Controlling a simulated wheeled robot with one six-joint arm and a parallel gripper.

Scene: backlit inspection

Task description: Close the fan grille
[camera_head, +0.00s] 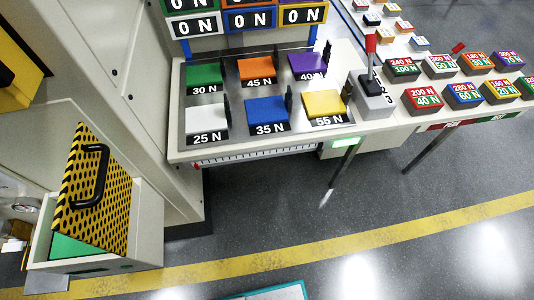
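The fan grille (111,203) is a yellow panel with black holes and a black-and-yellow striped edge. It carries a black bar handle (91,178). It stands tilted up out of a pale box-like housing (148,225) at the lower left, so it is open. A green surface (70,246) shows inside the housing below the grille. The hinge line and any fan behind the grille are hidden. I cannot make out my gripper in this view.
A pale cabinet (110,60) stands behind the housing. A bench with coloured force blocks (266,110) and a red-topped lever (371,85) is at the centre. Small white and orange parts (15,235) sit at the left edge.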

